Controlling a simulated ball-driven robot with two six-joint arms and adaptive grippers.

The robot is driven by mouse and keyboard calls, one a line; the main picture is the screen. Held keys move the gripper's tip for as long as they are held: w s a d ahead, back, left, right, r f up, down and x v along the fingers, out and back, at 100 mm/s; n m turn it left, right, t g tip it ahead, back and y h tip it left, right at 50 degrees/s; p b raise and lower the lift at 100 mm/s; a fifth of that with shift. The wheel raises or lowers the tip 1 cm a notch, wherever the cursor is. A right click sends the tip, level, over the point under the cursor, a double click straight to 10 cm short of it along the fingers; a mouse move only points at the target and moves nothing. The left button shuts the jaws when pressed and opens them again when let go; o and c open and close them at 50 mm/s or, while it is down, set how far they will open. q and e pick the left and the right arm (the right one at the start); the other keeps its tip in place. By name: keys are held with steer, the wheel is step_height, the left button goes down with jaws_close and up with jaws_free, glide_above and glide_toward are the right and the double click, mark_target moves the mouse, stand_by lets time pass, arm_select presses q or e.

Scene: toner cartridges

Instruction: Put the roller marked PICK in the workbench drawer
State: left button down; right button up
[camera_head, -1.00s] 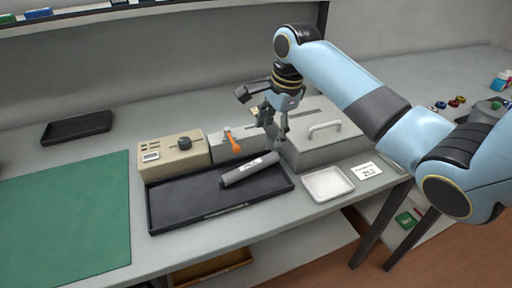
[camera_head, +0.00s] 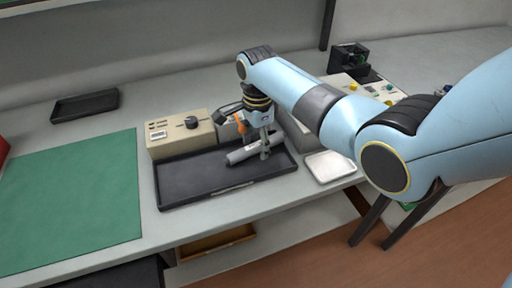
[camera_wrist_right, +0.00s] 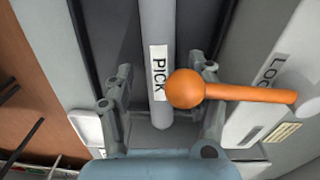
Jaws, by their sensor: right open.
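The roller marked PICK (camera_head: 240,154) is a grey cylinder lying slantwise on the black tray (camera_head: 180,200). In the right wrist view, the roller (camera_wrist_right: 158,25) runs up between the fingers, its white PICK label facing the camera. My right gripper (camera_head: 265,148) is low over the roller's right end. Its fingers (camera_wrist_right: 164,72) are open, one on each side of the roller; whether they touch it I cannot tell. A wood-coloured drawer (camera_head: 216,243) shows below the workbench front edge. My left gripper is not in view.
An orange-knobbed lever (camera_wrist_right: 235,92) beside a LOCK label crosses close to the right finger in the wrist view. A beige box with a dial (camera_head: 180,134) stands behind the tray. A white dish (camera_head: 330,166) sits right of it. The green mat (camera_head: 70,200) is clear.

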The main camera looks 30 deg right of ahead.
steer(key=shift+f, duration=0.25)
jaws_close()
steer(key=shift+r, duration=0.1)
